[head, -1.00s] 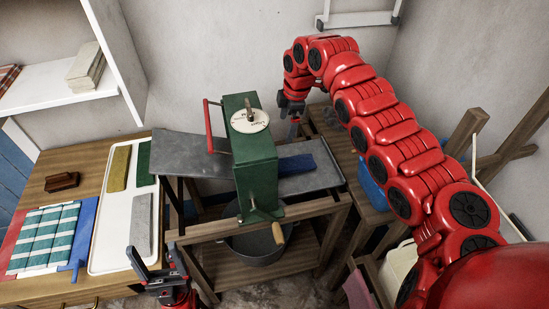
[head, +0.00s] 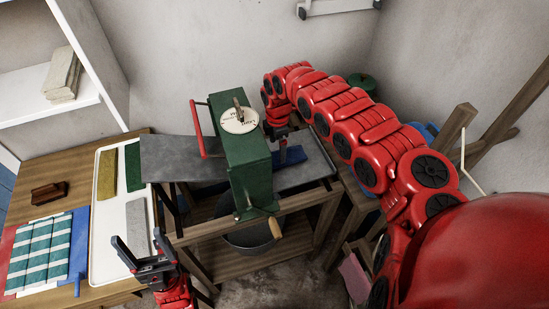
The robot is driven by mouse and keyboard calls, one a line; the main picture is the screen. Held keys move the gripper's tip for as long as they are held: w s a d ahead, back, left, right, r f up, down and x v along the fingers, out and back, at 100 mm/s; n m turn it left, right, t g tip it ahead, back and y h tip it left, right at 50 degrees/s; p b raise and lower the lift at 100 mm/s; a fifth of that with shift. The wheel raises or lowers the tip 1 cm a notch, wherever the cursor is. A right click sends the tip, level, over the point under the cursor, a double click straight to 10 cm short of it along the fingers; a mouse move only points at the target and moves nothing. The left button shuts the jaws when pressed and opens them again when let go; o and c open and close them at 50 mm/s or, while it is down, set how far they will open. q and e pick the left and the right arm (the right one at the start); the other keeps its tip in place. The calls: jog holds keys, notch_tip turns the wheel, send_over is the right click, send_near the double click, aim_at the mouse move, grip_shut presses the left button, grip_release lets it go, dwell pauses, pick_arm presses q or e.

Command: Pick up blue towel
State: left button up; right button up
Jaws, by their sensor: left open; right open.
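A blue towel (head: 294,155) lies flat on the grey board (head: 312,172) on the right side of the green wringer (head: 245,158). My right gripper (head: 281,151) is open, pointing down at the towel close to the wringer's side. Its fingers overlap the towel in the head view, and I cannot tell whether they touch it. My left gripper (head: 140,242) is open and empty, low in front of the white tray's near corner.
The wringer has a red handle (head: 198,128) and a wooden-ended crank (head: 274,227). A dark tub (head: 252,238) sits below. At left, a wooden table (head: 82,170) holds a white tray (head: 100,225) with cloths, a striped cloth (head: 40,250) and a brown brush (head: 49,192).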

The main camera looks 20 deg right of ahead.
aim_at(276, 157)
jog(key=shift+a+f, duration=0.1)
jog(key=shift+f, duration=0.2)
jog(key=f, duration=0.1)
jog(key=f+p, duration=0.1)
jog(key=f, duration=0.1)
jog(key=shift+w+a+f, duration=0.15)
jog(key=shift+w+f, duration=0.05)
jog(key=shift+f+p, duration=0.3)
jog(key=shift+f, duration=0.3)
jog(key=shift+c, duration=0.3)
grip_shut()
jog(key=shift+r, duration=0.1)
